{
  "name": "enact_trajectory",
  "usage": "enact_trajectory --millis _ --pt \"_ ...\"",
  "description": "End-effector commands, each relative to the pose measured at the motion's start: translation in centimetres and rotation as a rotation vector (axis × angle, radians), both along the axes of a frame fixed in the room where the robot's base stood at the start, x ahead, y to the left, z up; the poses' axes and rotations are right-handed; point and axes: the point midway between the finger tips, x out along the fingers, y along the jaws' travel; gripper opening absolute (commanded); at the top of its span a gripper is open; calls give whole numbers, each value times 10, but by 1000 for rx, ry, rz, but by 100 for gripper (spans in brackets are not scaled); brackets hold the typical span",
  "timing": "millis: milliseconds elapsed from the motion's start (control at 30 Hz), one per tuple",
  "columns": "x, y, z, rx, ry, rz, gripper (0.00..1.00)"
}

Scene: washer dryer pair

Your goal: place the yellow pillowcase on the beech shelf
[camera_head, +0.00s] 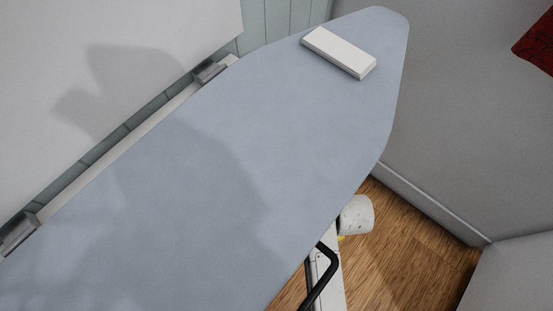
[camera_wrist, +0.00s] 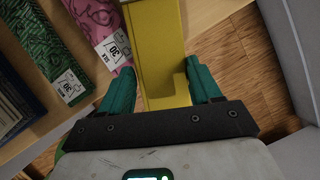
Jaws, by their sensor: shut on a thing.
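The yellow pillowcase (camera_wrist: 158,45) is a flat, folded, upright-looking block in the wrist view. My gripper (camera_wrist: 160,68) has its two teal fingers on either side of it and is shut on it. The pillowcase's far end runs out of the top of the picture. The beech shelf (camera_wrist: 207,14) is pale wood, behind and to the left of the pillowcase. I cannot tell whether the pillowcase touches it. In the head view the shelf is hidden, and only a tiny yellow bit shows beside my white wrist, below the ironing board.
A green patterned pack (camera_wrist: 45,45) and a pink patterned pack (camera_wrist: 100,30), both with white labels, lie on the shelf left of the pillowcase. A dark blue item (camera_wrist: 12,105) is farther left. The ironing board (camera_head: 230,130) carries a white box (camera_head: 340,52) and overhangs my arm.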

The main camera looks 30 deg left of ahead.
Motion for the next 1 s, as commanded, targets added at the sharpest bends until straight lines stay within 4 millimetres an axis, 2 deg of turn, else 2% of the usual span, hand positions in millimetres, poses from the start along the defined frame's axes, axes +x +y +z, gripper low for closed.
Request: enact_trajectory --millis 33,100,500,833,967,1000 --pt "8 14 -1 5 -2 1 31" --pt "16 29 -1 4 -1 2 31" --pt "62 104 -2 4 0 1 31" --pt "77 130 -1 2 0 0 31" --pt "77 129 -23 0 1 0 31" --pt "77 129 -28 0 1 0 26"
